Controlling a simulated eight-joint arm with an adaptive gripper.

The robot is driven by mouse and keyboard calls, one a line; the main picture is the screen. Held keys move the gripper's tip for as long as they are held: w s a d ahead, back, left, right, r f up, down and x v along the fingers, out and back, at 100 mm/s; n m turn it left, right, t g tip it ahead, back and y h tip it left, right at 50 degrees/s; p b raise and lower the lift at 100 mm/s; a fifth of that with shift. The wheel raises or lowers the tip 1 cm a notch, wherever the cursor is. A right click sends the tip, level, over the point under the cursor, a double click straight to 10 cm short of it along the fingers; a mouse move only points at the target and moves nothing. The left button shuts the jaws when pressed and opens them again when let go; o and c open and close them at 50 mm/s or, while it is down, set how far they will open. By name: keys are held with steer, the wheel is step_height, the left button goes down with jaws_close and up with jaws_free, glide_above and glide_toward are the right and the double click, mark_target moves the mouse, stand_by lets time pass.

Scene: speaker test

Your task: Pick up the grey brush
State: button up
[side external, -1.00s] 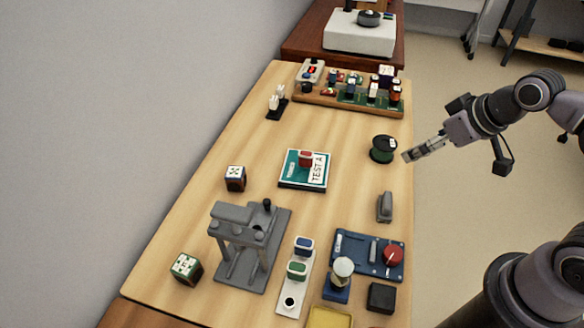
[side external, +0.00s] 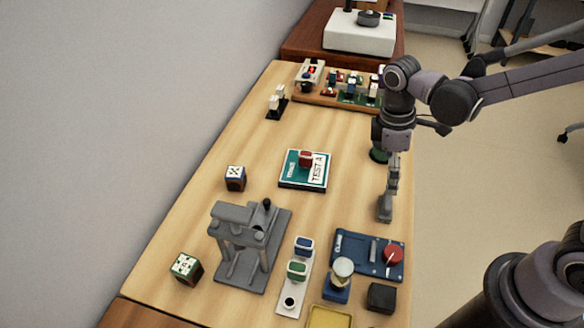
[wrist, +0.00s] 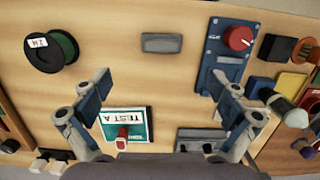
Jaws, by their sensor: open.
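The grey brush (side external: 384,211) lies on the table near its right edge in the side view, just below my gripper's tips. In the wrist view the brush (wrist: 162,43) is a small grey block, lying ahead of the fingertips and between them from left to right. My gripper (side external: 392,188) points down over the table at the brush's far end. In the wrist view my gripper (wrist: 160,85) has its two fingers wide apart with nothing between them. In the side view the fingers partly cover the brush, and the height gap is hard to judge.
A dark green spool (wrist: 50,50) lies to the left of the brush in the wrist view. A blue panel with a red knob (side external: 368,254) is nearer the camera in the side view. A teal "TEST A" box (side external: 303,170) lies left of my gripper.

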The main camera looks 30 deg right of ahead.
mark_target(388, 200)
steer(key=shift+s+d+f, duration=0.15)
steer(key=shift+s+f, duration=0.05)
steer(key=shift+f, duration=1.5)
steer(key=shift+s+d+f, duration=0.2)
steer(key=shift+s+f, duration=0.05)
steer(key=shift+f, duration=1.5)
steer(key=shift+s+d+f, duration=0.15)
steer(key=shift+s+f, duration=0.05)
steer(key=shift+f, duration=1.5)
steer(key=c, duration=1.2)
